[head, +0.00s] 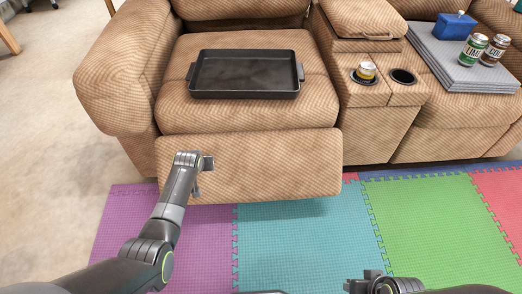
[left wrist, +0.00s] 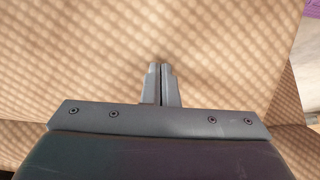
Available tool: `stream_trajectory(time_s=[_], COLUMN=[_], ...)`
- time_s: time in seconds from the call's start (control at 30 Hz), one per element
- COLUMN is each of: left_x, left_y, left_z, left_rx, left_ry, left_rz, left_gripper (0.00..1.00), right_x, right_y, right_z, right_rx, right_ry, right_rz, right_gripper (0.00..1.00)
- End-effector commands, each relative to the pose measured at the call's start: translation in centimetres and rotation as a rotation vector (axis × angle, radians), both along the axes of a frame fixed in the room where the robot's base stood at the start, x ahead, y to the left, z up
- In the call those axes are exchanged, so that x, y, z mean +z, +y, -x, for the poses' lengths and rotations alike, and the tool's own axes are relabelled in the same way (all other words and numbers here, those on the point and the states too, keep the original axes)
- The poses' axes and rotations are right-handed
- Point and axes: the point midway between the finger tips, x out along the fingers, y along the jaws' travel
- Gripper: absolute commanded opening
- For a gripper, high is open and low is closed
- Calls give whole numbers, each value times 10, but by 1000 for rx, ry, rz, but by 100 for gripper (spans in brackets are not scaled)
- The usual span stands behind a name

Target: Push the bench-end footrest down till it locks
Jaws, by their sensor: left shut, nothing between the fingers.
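The tan footrest (head: 265,165) extends from the front of the recliner seat at the left end of the sofa, tilted out over the floor mats. My left gripper (head: 207,175) is over the left part of the footrest's face. In the left wrist view its two fingers (left wrist: 160,84) are shut together with nothing between them, and the tan upholstery (left wrist: 200,40) fills the background. I cannot tell whether the fingertips touch the fabric. My right gripper (head: 366,281) is low at the bottom edge of the head view, away from the footrest; its fingers are not clear.
A black tray (head: 246,75) lies on the recliner seat. A console with two cup holders (head: 403,77), one holding a can (head: 365,71), stands to the right. Coloured foam mats (head: 300,245) cover the floor.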

Motion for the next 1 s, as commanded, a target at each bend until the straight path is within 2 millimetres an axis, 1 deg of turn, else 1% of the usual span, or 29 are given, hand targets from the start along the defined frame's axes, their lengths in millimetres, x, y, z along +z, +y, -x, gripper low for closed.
stream_trajectory(time_s=[0.23, 0.63, 1.0], left_x=[-5, -30, -29], left_y=[0, 0, 0], left_z=[1, -9, -10], left_rx=[1, 1, 1], left_ry=[1, -49, -54], left_rz=[1, 0, 0], left_gripper=[0, 0, 0], right_x=[-4, -34, -34], right_y=[0, 0, 0], right_z=[0, 0, 0], right_rx=[0, 0, 0], right_ry=[0, 0, 0], right_rz=[0, 0, 0], right_gripper=[36, 36, 36])
